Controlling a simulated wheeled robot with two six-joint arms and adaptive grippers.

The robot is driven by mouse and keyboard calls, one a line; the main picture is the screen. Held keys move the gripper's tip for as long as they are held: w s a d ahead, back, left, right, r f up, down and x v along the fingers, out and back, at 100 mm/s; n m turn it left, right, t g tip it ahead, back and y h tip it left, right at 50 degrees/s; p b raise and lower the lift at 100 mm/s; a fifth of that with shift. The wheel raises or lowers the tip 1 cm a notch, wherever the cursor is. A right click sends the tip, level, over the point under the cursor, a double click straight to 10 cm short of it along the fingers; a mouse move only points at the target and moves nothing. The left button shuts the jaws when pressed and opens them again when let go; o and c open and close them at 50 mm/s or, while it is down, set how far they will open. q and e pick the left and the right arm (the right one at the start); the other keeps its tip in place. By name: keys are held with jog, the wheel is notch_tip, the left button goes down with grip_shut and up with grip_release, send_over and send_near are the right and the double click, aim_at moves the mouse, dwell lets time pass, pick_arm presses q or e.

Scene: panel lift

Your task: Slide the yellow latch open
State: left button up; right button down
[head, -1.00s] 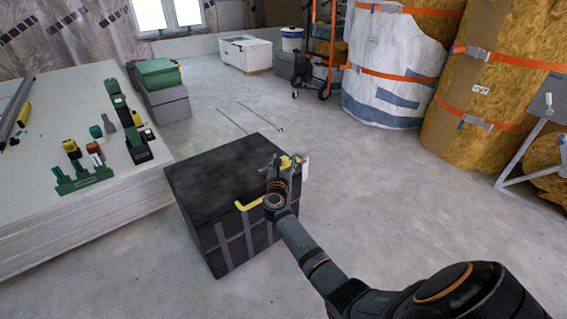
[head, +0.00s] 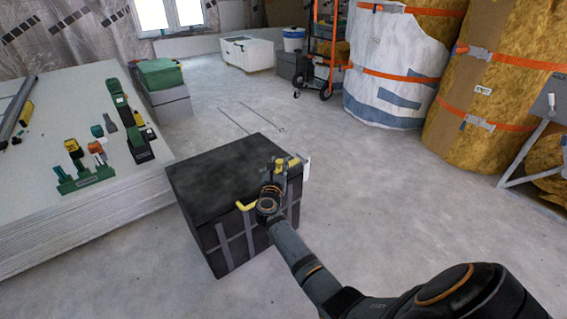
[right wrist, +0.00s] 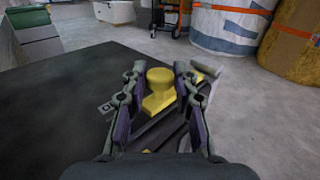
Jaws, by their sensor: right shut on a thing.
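A black box (head: 220,170) with grey straps stands on the floor. The yellow latch (head: 280,163) is at the right end of its top; in the right wrist view its yellow knob (right wrist: 158,88) stands between the finger pads, over a dark rail. My right gripper (head: 276,178) is at the box's front right edge. In the right wrist view, my right gripper (right wrist: 158,100) is shut on the latch knob, one finger on each side. The contact faces are partly hidden. My left gripper is not in view.
A yellow handle (head: 246,205) is on the box's front edge. A stack of pale panels (head: 60,210) with tools on top stands to the left. Insulation rolls (head: 490,80) stand at the back right. The floor right of the box is clear.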

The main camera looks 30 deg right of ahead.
jog(key=c, duration=1.4)
grip_release()
jog(key=shift+a+f, duration=0.15)
jog(key=o, duration=0.4)
jog(key=shift+a, duration=0.1)
notch_tip(320, 180, up, 10)
jog(key=shift+r, duration=0.1)
jog(key=shift+s+r, duration=0.1)
